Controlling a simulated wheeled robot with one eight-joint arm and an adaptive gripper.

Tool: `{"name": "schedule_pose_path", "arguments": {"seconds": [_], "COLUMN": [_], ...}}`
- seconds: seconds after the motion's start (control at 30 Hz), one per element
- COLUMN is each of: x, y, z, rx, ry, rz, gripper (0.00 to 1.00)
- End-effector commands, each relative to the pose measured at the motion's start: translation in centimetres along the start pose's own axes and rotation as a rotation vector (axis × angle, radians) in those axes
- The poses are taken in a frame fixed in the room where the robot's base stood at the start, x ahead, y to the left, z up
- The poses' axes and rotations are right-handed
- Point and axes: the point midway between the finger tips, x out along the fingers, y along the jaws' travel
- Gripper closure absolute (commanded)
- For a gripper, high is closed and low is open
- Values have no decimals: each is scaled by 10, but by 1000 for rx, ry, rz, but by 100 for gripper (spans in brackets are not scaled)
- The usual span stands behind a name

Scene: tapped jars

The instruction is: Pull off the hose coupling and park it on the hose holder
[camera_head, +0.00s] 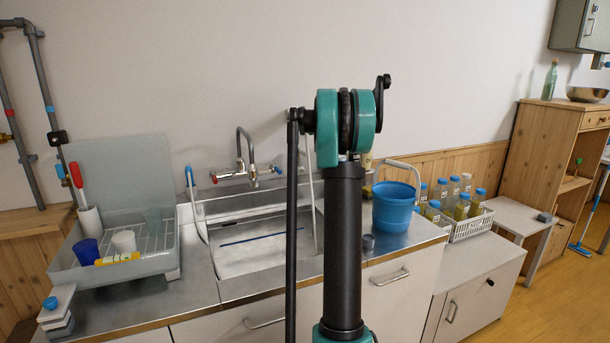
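A wall tap (247,172) with a curved grey spout and red and blue handles is mounted above the steel sink (262,250). A thin pale hose-like line (312,200) runs down toward the sink's right side, its upper part hidden behind my arm. A white hose-like piece with a blue end (190,180) stands at the sink's left edge and curves downward. I cannot tell which of these carries the coupling, and I cannot make out the hose holder. My arm rises in front of the sink's right part. My gripper is not visible.
A grey dish tray (60,271) with a raised lid holds cups at left. A blue bucket (393,208) stands on the counter right of my arm. A white basket (474,226) of blue-capped bottles is further right. Grey pipes (42,85) run up the left wall.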

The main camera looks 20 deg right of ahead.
Motion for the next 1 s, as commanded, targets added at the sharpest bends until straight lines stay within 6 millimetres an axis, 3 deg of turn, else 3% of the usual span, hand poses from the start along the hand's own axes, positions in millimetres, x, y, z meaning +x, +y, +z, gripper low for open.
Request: {"name": "schedule_pose_path", "arguments": {"seconds": [0.2, 0.23, 0.43, 1.0], "x": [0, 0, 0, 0], "y": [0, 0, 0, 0], "z": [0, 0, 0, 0], "rx": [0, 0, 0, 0], "ry": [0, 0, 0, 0], "rz": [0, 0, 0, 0], "gripper": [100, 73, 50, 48]}}
